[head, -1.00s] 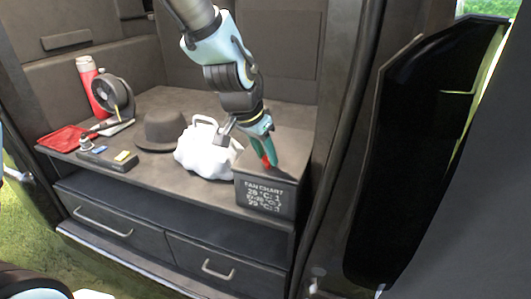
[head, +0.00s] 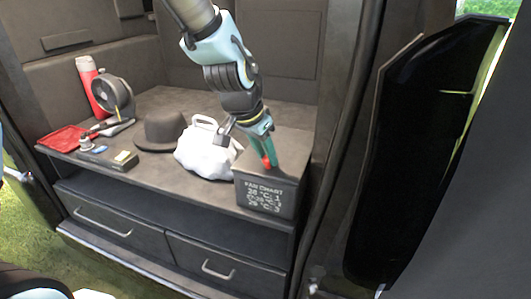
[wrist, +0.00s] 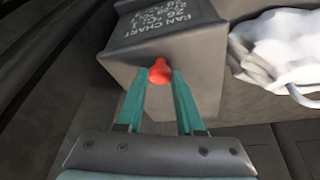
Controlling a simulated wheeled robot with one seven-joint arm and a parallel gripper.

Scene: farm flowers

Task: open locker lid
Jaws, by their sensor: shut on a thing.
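The locker is a dark grey box (head: 265,196) with a "FAN CHART" label on its front, at the right front corner of the shelf. Its lid (head: 290,150) looks shut, lying flat on top. A small red knob (head: 266,162) stands on the lid. My gripper (head: 264,155) reaches down from above with its teal fingers at the knob. The box (wrist: 165,45) fills the upper middle there.
A white cloth bag (head: 205,150) sits just left of the box, close to my gripper. A dark hat (head: 162,130), a fan (head: 114,95), a red bottle (head: 88,80) and a red tray (head: 62,138) stand further left. The door frame (head: 345,130) is close on the right.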

